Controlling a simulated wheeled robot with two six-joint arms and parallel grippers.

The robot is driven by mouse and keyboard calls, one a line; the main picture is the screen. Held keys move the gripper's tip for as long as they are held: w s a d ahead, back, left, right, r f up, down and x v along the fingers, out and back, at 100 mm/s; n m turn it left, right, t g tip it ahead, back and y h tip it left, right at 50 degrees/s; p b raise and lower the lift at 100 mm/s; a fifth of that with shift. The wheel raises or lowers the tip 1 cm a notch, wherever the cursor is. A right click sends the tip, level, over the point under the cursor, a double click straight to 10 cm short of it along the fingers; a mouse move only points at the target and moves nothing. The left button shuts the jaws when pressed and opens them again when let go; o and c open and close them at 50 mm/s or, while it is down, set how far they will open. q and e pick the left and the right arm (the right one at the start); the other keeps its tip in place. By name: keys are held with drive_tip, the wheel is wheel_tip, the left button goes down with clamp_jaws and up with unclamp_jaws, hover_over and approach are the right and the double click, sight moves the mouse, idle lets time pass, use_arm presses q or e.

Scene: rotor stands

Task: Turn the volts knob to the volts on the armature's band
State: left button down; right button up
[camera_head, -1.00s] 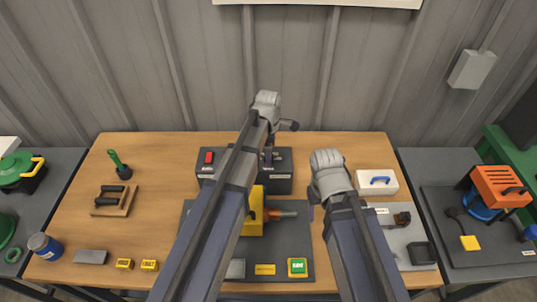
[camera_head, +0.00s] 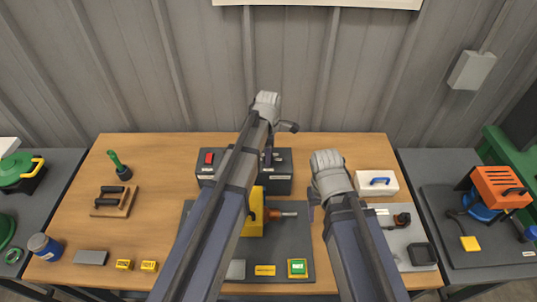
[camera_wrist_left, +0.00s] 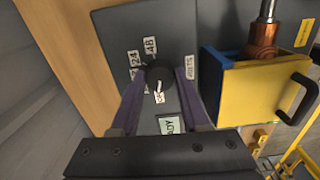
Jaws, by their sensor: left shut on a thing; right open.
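The black volts knob (camera_wrist_left: 159,80) sits on the dark grey supply box (camera_wrist_left: 118,22), with white number tags around it, 24 and 48 among them, and a VOLTS label beside it. A white pointer mark on the knob faces the lower side in the left wrist view. My left gripper (camera_wrist_left: 160,84) is shut on the knob, a finger on each side; it also shows in the head view (camera_head: 270,158). The copper armature (camera_wrist_left: 263,48) lies at the yellow stand (camera_wrist_left: 262,90); I cannot read its band. My right gripper (camera_head: 314,200) is open and empty, right of the stand.
A small display (camera_wrist_left: 171,124) shows below the knob, partly hidden by my gripper. The supply box carries a red switch (camera_head: 209,157).

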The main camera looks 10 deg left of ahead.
use_arm(q)
drive_tip(key=m, duration=0.7)
drive_tip(key=shift+m, duration=0.3)
drive_tip(key=m, duration=0.3)
drive_tip(key=shift+m, duration=2.2)
drive_tip(key=shift+c, duration=2)
unclamp_jaws()
drive_tip(key=shift+r, duration=0.15)
